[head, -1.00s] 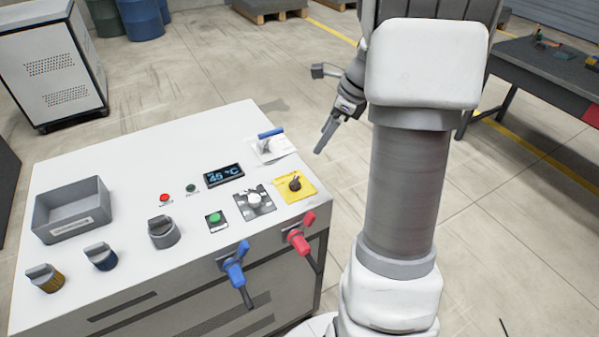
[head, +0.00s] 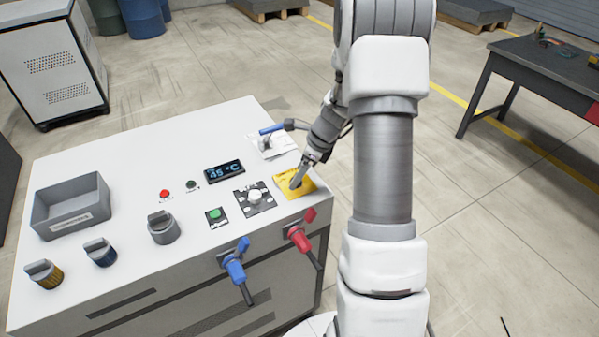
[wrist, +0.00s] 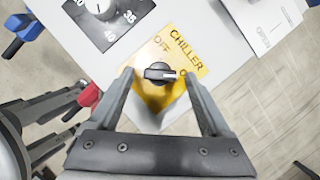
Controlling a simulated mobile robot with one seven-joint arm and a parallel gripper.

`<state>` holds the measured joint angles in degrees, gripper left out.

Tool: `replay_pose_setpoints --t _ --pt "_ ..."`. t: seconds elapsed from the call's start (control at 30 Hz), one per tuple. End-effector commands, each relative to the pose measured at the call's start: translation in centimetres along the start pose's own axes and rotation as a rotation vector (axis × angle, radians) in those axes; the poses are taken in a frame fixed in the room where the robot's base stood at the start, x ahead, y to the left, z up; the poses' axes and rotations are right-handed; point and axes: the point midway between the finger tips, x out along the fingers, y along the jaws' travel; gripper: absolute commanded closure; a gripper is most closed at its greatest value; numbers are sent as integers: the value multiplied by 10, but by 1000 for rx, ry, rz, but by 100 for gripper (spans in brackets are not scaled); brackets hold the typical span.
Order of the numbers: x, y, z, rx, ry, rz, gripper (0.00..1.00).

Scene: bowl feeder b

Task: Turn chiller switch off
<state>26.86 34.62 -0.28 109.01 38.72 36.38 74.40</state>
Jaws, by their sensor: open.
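The chiller switch (wrist: 160,72) is a black rotary knob on a yellow plate (wrist: 168,48) lettered CHILLER, with OFF above the knob. Its white mark points right, toward a second label partly hidden by my finger. My gripper (wrist: 158,80) is open, with one finger on each side of the knob. No finger clearly touches it.
A white dial (head: 255,196) on a dark plate and a green button (head: 215,213) lie left of the plate. Red (head: 301,238) and blue (head: 235,268) handled levers stick out at the front edge. A blue-handled lever (head: 272,130) is behind. A display (head: 224,171) reads 45 °C.

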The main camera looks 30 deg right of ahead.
Motion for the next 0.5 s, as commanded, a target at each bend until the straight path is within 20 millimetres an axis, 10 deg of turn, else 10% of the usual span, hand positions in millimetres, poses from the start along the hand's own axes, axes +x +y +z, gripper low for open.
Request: replay_pose_setpoints --t 0.23,0.5 --pt "0 0 0 0 0 -1 18" --pt "0 0 0 -1 0 -1 67"
